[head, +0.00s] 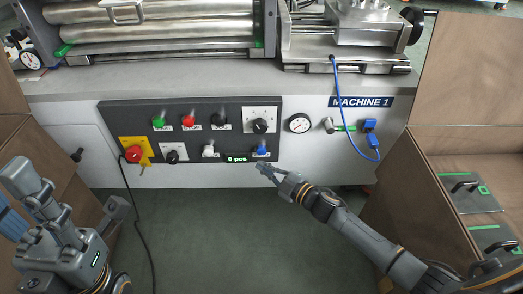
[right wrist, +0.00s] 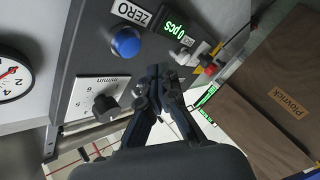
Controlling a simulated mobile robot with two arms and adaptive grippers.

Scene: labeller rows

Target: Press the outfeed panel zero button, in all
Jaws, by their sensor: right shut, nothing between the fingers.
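The blue zero button (head: 262,150) sits at the lower right of the dark panel (head: 191,107), beside a green display (head: 237,159) reading "0 pcs". In the right wrist view the blue button (right wrist: 126,41) is a round cap next to a "ZERO" label (right wrist: 134,12). My right gripper (head: 263,168) is shut and empty, just below the button in the head view. In the right wrist view its closed fingertips (right wrist: 159,72) appear apart from the button.
The panel also has green (head: 158,122), red (head: 188,119) and black (head: 218,118) buttons, a dial knob (head: 260,126), a red emergency stop (head: 133,154) and a white switch (head: 208,150). A gauge (head: 299,123) and blue cable (head: 346,110) are to the right. Brown boxes flank both sides.

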